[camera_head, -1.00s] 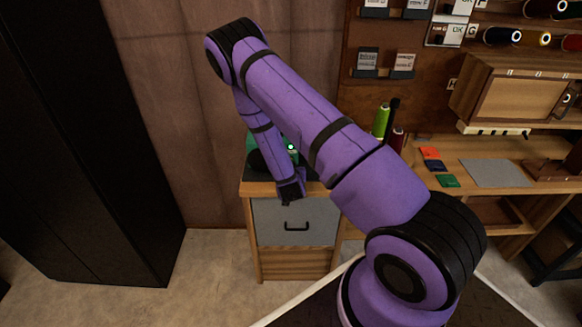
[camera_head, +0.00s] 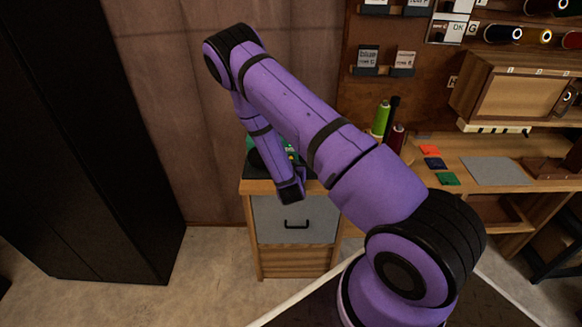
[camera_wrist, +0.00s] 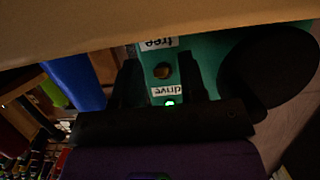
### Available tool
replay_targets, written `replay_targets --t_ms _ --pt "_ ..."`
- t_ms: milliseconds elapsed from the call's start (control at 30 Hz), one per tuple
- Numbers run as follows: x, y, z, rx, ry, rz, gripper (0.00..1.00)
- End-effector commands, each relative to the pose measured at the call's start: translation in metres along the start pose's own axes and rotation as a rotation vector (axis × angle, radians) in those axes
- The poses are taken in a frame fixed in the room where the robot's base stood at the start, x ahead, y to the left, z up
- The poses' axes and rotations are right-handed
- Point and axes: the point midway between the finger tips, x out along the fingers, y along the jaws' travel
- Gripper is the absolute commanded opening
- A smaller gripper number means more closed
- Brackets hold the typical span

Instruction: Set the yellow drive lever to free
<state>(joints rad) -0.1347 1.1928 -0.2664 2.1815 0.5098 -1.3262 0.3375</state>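The green machine (camera_wrist: 208,62) fills the middle of the wrist view, which is upside down. It bears a "free" label (camera_wrist: 158,43) and a "drive" label (camera_wrist: 168,91). A small brassy-yellow knob (camera_wrist: 162,71), apparently the drive lever's end, shows between the labels. A lit green lamp (camera_wrist: 170,103) is by "drive". My gripper (camera_wrist: 164,78) is open, its two dark fingers either side of the knob; contact cannot be told. In the head view the machine (camera_head: 252,146) is mostly hidden behind my arm, and the fingers cannot be made out.
The machine stands on a wooden cabinet (camera_head: 258,187) with a grey drawer. A round black part (camera_wrist: 268,68) sits beside the labels. Thread spools (camera_head: 381,118) stand to the right, before a bench (camera_head: 470,150). A tall black cabinet (camera_head: 80,140) is at left.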

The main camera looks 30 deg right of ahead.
Motion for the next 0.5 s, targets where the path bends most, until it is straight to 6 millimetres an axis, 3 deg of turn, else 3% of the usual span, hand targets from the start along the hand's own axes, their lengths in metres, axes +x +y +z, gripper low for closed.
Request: replay_targets --t_ms 233,500 --pt "-0.012 -0.001 0.0 0.001 -0.001 0.0 0.38" --pt "-0.061 0.0 0.0 -0.002 -0.002 -0.001 0.38"
